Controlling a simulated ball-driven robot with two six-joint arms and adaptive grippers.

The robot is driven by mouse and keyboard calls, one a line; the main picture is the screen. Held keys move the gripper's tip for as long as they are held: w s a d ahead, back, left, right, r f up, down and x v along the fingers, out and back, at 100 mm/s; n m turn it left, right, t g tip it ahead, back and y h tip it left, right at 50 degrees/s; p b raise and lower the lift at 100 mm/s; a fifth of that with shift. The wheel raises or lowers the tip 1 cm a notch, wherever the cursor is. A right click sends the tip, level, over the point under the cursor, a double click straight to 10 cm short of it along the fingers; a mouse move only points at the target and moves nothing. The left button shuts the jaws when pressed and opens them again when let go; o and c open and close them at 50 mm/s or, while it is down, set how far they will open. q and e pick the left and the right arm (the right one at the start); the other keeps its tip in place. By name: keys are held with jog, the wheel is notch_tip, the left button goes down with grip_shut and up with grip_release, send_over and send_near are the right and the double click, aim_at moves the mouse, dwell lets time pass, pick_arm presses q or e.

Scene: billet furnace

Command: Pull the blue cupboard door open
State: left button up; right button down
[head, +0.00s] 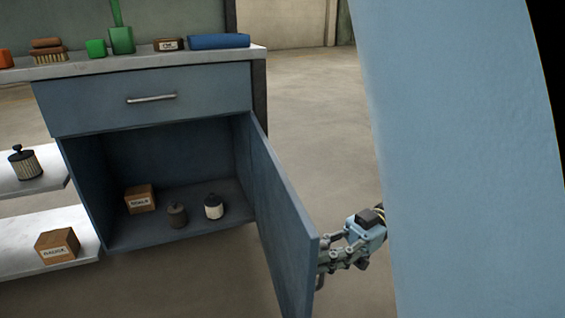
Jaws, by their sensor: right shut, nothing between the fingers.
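The blue cupboard (83,190) stands at the left of the head view, below a light worktop. Its blue door (283,215) is swung open on its right-side hinge and points toward me. Inside the cupboard a wooden box (140,199), a small dark pot (177,215) and a white-and-black jar (213,207) stand on the floor. My right gripper (322,268) is at the outer face of the door, near its free edge. It is shut and empty; its fingertips are partly hidden by the door. My left gripper is not in view.
A closed drawer (150,98) with a bar handle is above the cupboard opening. The worktop (140,53) carries a brush, green items, a small box and a blue roll. White shelves (40,225) at left hold another box and a canister. The floor right of the door is clear.

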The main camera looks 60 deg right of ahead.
jog(key=shift+w, duration=0.1)
jog(key=c, duration=1.6)
grip_release()
jog(key=shift+c, duration=0.2)
jog(key=v, duration=0.7)
jog(key=shift+d, duration=0.25)
jog(key=shift+d, duration=0.1)
